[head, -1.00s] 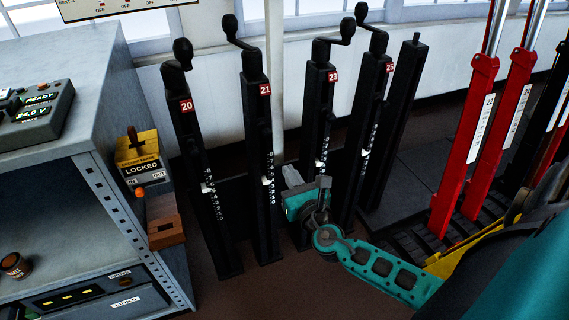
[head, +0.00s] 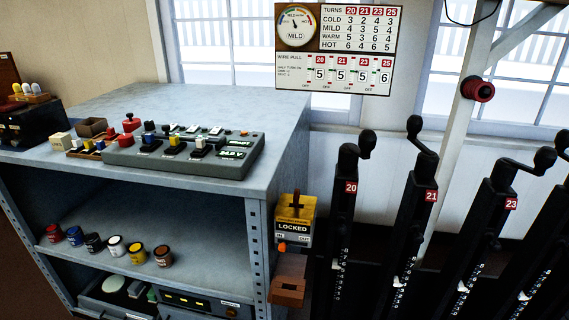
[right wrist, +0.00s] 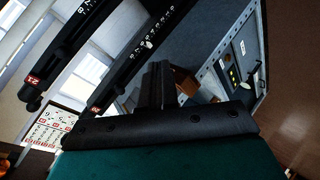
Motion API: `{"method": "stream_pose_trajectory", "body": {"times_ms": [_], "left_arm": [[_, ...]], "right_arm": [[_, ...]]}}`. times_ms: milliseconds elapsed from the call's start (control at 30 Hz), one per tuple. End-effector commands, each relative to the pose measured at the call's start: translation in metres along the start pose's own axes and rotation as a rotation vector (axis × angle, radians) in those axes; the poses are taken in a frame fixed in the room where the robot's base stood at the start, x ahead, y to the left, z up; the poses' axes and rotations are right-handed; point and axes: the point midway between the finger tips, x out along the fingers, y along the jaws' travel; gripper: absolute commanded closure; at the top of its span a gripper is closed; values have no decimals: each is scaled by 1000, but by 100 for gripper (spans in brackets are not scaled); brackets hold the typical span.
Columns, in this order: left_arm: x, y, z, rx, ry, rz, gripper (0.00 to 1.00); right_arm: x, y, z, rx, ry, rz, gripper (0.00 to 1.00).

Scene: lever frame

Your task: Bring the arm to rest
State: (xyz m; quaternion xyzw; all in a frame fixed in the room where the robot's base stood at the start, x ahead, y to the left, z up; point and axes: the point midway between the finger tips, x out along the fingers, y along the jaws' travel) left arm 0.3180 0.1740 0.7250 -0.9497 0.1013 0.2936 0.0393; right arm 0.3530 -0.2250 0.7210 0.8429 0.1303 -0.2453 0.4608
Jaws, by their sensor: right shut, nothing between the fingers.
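My right gripper (right wrist: 158,72) shows in the right wrist view, with its dark fingers together and nothing visible between them. It points toward the black lever posts and the grey cabinet, apart from both as far as I can tell. No arm of mine shows in the head view. My left gripper is in neither view.
Black crank posts 20 (head: 345,210), 21 (head: 420,215) and 23 (head: 497,225) stand in a row at right. A yellow LOCKED box (head: 294,225) hangs on the grey cabinet (head: 285,120). A chart (head: 338,85) hangs above. Bare brown floor (right wrist: 295,90) shows right in the wrist view.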

Motion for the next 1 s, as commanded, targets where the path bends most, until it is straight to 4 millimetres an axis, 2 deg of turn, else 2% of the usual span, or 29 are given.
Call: {"method": "stream_pose_trajectory", "body": {"times_ms": [33,100,200,300,400,1000], "left_arm": [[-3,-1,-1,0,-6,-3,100],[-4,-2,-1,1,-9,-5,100],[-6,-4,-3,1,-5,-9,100],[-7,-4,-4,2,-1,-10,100],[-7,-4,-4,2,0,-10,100],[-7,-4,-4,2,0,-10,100]], "right_arm": [[-10,-9,-8,175,15,-39,100],[-20,-19,-16,395,32,-84,100],[-30,-28,-25,641,42,-133,100],[-36,-33,-31,792,48,-162,100],[-39,-35,-34,855,51,-174,100],[-39,-35,-34,855,51,-174,100]]}}
